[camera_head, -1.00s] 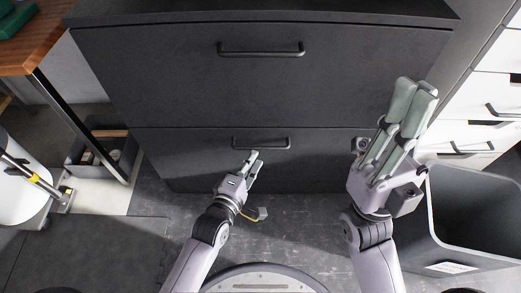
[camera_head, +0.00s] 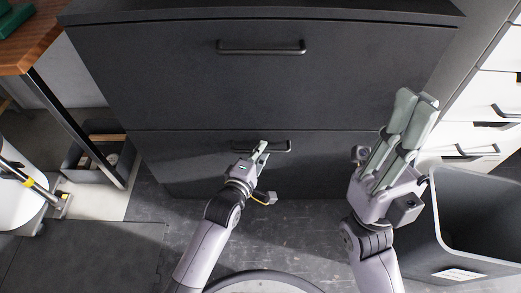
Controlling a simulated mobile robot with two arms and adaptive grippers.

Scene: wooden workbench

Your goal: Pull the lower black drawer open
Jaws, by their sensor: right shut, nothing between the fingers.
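The lower black drawer (camera_head: 190,160) is the bottom front of the black cabinet and looks shut. Its dark bar handle (camera_head: 279,147) runs across near the top of that front. My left gripper (camera_head: 262,150) is at the handle, its fingertips overlapping the bar's middle and covering part of it. I cannot tell whether its fingers are around the bar or apart from it. My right gripper (camera_head: 416,103) is shut and empty, raised at the cabinet's right side with its fingers pointing away from me.
The upper black drawer (camera_head: 150,80) with its own handle (camera_head: 261,48) is above. A grey bin (camera_head: 480,205) stands at the right, near my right arm. White drawers (camera_head: 485,110) are behind it. A wooden bench (camera_head: 30,45) is at the left. The floor before the cabinet is clear.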

